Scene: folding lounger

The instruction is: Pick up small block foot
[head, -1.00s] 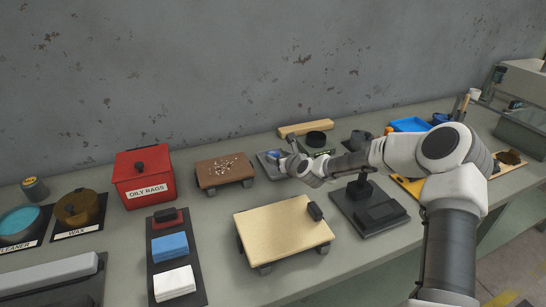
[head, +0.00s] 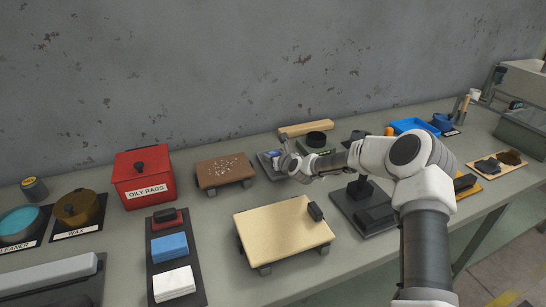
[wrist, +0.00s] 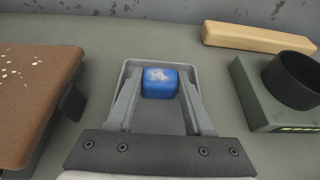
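A small blue block (wrist: 160,83) with a pale worn patch on top sits in a shallow grey tray (wrist: 133,72); the tray also shows in the head view (head: 265,165). My gripper (wrist: 160,78) is open over the tray, with its two fingers on either side of the block. I cannot tell whether the fingertips touch it. In the head view my gripper (head: 289,160) partly hides the tray and block. Nothing is labelled as a block foot; small dark feet (wrist: 73,104) show under the speckled brown board (wrist: 35,95).
A dark round pot on a grey-green base (wrist: 262,105) stands right of the tray, with a wooden bar (wrist: 258,37) behind. A tan board (head: 283,230) is in front, beside a black stand (head: 365,215). A red rag box (head: 143,180) stands left.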

